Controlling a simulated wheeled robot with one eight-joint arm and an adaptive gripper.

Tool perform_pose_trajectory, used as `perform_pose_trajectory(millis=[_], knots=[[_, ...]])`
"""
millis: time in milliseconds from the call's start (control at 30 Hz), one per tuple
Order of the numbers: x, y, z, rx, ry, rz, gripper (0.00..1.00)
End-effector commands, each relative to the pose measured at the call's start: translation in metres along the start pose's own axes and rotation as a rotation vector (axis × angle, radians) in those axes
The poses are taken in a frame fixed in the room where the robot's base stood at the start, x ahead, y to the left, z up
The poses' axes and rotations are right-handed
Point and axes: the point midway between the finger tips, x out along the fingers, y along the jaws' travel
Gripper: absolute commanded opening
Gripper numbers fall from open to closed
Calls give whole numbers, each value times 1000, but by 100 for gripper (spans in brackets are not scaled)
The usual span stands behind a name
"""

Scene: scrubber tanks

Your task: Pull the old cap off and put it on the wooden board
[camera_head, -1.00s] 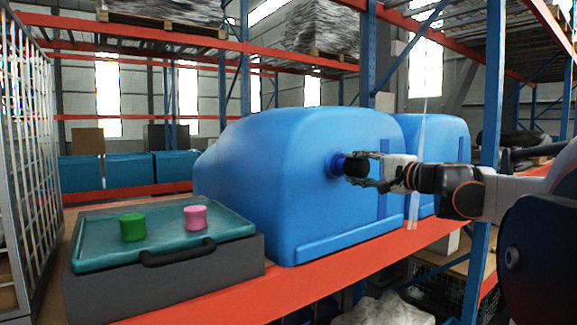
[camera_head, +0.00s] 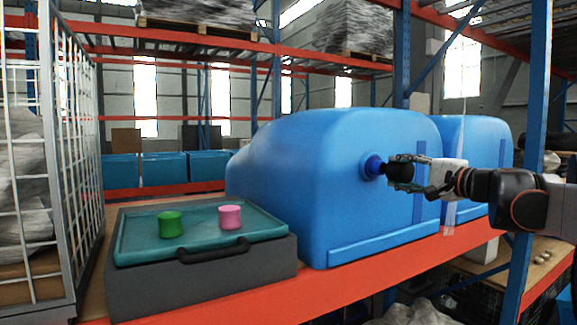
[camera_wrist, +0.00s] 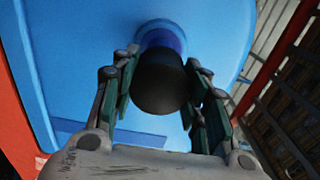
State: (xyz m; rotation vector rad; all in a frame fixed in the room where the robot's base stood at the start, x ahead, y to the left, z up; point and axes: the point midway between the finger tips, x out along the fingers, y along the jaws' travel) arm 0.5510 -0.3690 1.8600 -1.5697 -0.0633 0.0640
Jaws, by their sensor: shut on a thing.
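The old cap is black and rounded (camera_head: 401,169). It sits in front of the blue neck (camera_head: 373,167) on the end face of the large blue tank (camera_head: 300,180). My gripper (camera_head: 408,176) is shut on the black cap from the right. In the wrist view the cap (camera_wrist: 160,84) is between my two fingers, with the blue neck (camera_wrist: 162,40) behind it. A little more of the neck shows beside the cap, but I cannot tell whether the cap is fully clear of it. I cannot make out a separate wooden board for certain.
A grey case with a teal top (camera_head: 140,246) stands left of the tank, with a green cap (camera_head: 171,225) and a pink cap (camera_head: 231,217) on it. A wire cage (camera_head: 68,180) is at far left. A blue rack post (camera_head: 533,150) stands near my arm.

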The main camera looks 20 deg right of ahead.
Motion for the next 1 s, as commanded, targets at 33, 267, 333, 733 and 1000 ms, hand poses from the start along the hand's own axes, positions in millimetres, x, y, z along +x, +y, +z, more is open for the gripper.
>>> perform_pose_trajectory(millis=[33, 267, 333, 733, 1000], knots=[[-1, 0, 2, 0, 0, 0, 3], [-15, 0, 2, 0, 1, 0, 3], [-23, 0, 2, 0, 3, 0, 3], [-66, 0, 2, 0, 2, 0, 3], [-95, 0, 2, 0, 2, 0, 3]])
